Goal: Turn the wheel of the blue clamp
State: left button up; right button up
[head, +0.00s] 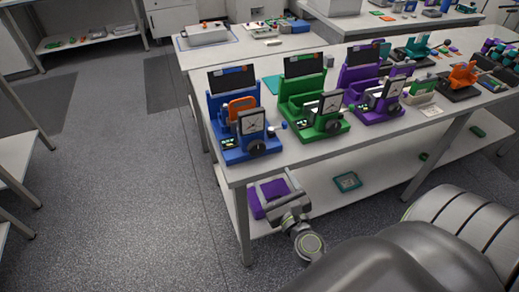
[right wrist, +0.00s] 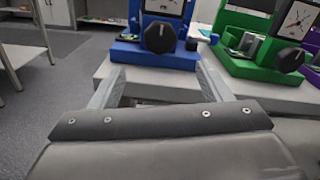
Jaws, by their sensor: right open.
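The blue clamp (head: 219,131) stands at the near left corner of the table, upright, with a dial on its front and an orange part (head: 241,106) in it. Its dark wheel (head: 257,148) is low on the front. In the right wrist view the black wheel (right wrist: 160,37) is ahead of the fingers, roughly centred between them and apart from them. My right gripper (head: 282,193) is open and empty, in front of the table edge and below the clamp in the head view; its two fingers also show in the right wrist view (right wrist: 163,82). My left gripper is not in view.
A green clamp (head: 293,107) and a purple clamp (head: 372,113) stand to the right of the blue one. The table's front edge (head: 300,161) lies between my gripper and the clamps. A purple bin (head: 264,188) is on the lower shelf. Floor to the left is clear.

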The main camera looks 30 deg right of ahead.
aim_at(258, 151)
jog(key=p+x, duration=0.2)
jog(key=x, duration=0.9)
jog(key=shift+c, duration=0.3)
jog(key=c, duration=0.9)
jog(key=shift+m, duration=0.3)
